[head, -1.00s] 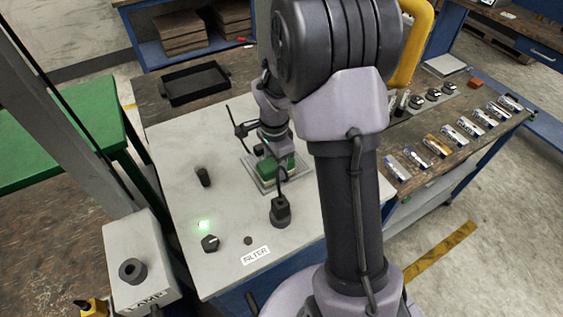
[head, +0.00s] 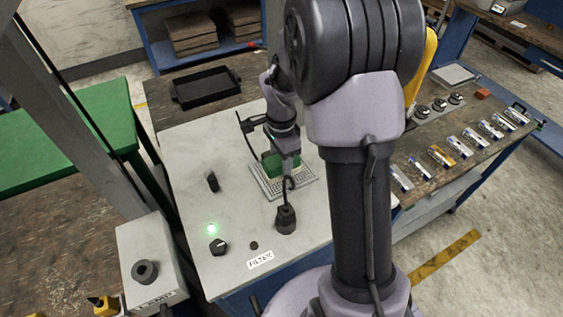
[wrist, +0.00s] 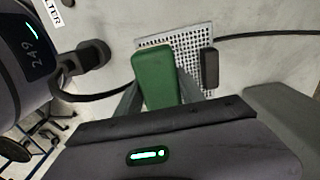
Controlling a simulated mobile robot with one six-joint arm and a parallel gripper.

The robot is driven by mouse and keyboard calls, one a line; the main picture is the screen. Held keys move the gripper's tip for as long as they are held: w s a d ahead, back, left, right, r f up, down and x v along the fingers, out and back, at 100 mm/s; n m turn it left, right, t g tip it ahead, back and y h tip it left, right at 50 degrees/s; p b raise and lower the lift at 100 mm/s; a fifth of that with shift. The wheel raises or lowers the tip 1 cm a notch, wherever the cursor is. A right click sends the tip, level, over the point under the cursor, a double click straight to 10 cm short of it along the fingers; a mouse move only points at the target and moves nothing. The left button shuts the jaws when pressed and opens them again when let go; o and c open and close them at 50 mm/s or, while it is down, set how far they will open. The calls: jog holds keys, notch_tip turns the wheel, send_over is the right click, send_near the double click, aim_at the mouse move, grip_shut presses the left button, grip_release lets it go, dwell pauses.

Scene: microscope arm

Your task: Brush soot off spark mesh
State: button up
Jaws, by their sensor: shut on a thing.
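My gripper (wrist: 160,92) is shut on a green block-shaped thing, seen from above in the wrist view (wrist: 157,78); I take it for the brush. Its bristles are hidden. In the head view the green brush (head: 274,166) is over the far part of the pale perforated mesh (head: 301,181). The mesh lies flat on the light grey panel and shows beyond the brush in the wrist view (wrist: 190,45). I cannot tell whether brush and mesh touch, and I can make out no soot.
A black plug with a cable (head: 286,218) stands just in front of the mesh. A black knob (head: 217,246), a lit green lamp (head: 211,229) and a FILTER label (head: 260,260) are nearer. A black tray (head: 206,88) is behind. Several small labelled pieces line the right bench.

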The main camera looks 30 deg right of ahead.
jog(key=w+p, duration=0.2)
jog(key=w, duration=0.2)
jog(key=shift+w, duration=0.15)
jog(key=shift+w+f, duration=0.1)
jog(key=shift+f, duration=0.2)
jog(key=shift+f+b, duration=0.3)
jog(key=shift+b, duration=0.2)
jog(key=shift+f+b, duration=0.95)
jog(key=shift+f, duration=0.6)
jog(key=shift+f+b, duration=0.4)
jog(key=shift+d+r, duration=0.1)
jog(key=shift+d, duration=1.1)
